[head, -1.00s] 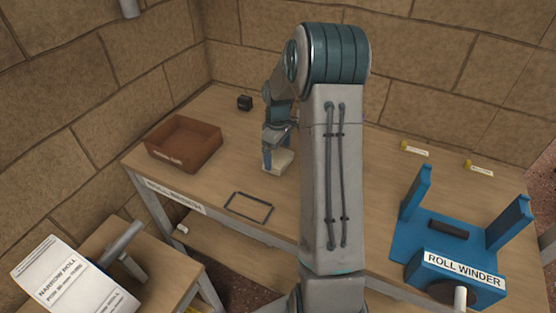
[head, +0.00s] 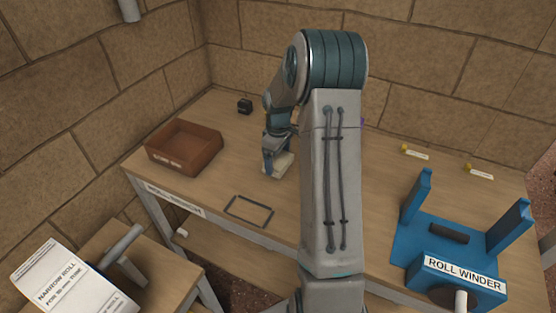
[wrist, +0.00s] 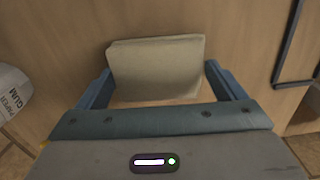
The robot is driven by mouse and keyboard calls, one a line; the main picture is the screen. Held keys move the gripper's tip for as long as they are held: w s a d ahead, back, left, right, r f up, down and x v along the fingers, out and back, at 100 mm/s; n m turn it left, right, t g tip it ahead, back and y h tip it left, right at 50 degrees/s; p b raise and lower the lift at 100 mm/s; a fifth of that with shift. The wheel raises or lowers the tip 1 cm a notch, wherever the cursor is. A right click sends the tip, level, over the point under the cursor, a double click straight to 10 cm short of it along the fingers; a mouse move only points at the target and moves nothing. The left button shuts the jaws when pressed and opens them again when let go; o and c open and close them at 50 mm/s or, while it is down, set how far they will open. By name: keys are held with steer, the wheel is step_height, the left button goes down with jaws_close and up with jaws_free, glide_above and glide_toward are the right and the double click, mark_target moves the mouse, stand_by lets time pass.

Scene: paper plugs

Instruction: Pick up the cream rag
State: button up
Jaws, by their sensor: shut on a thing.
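The cream rag (wrist: 157,68) is a folded, flat, pale block between the two blue fingers of my gripper (wrist: 160,92) in the wrist view. The fingers are shut on it, one at each side. In the head view the rag (head: 284,163) shows just below my gripper (head: 273,158), over the bench behind the dark outlined frame. My arm hides part of the bench to its right. I cannot tell for sure whether the rag still touches the bench top.
A brown open box (head: 184,148) stands to the left on the bench, with a small black block (head: 244,106) behind. A dark rectangular outline (head: 249,210) lies in front. A blue roll winder (head: 460,250) stands at the right. A white gum container (wrist: 12,92) shows at the wrist view's left edge.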

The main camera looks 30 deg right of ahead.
step_height(320, 180, up, 3)
steer(key=shift+f, duration=0.1)
steer(key=s+d+r+b, duration=0.1)
steer(key=s+d+r, duration=0.4)
steer(key=s, duration=0.5)
step_height(320, 180, up, 2)
steer(key=shift+s+d+r, duration=0.15)
steer(key=shift+d+r, duration=0.1)
steer(key=shift+d, duration=0.1)
steer(key=shift+o, duration=0.9)
steer(key=shift+c, duration=0.5)
